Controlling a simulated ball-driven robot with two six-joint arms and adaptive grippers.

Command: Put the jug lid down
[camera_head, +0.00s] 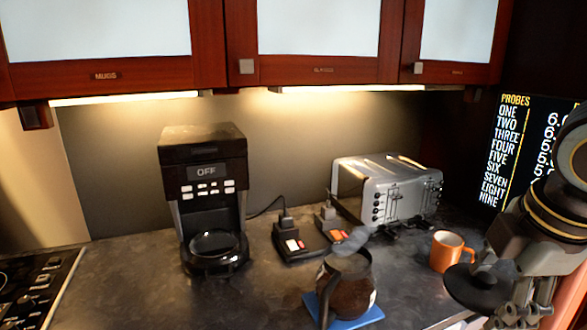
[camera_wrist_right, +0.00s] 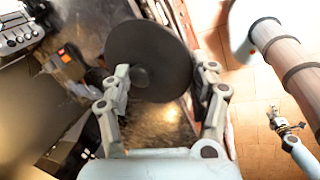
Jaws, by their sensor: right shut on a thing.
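The jug lid (camera_head: 466,292), a dark round disc, is held in my right gripper (camera_head: 490,270) above the counter's right part. In the right wrist view the lid (camera_wrist_right: 160,50) shows its flat face and central knob between the two fingers of my right gripper (camera_wrist_right: 165,82). The glass jug (camera_head: 354,296) with dark contents stands open and steaming on a blue pad (camera_head: 370,319), left of the lid. A small jointed part at the right of the wrist view seems to be my left gripper (camera_wrist_right: 285,127); its fingers are too small to read.
An orange mug (camera_head: 448,252) stands just beyond the lid, before a silver toaster (camera_head: 385,190). A black coffee maker (camera_head: 203,195) is at the left. Switch boxes (camera_head: 293,244) sit mid-counter. The counter (camera_head: 130,290) has free room at the front left.

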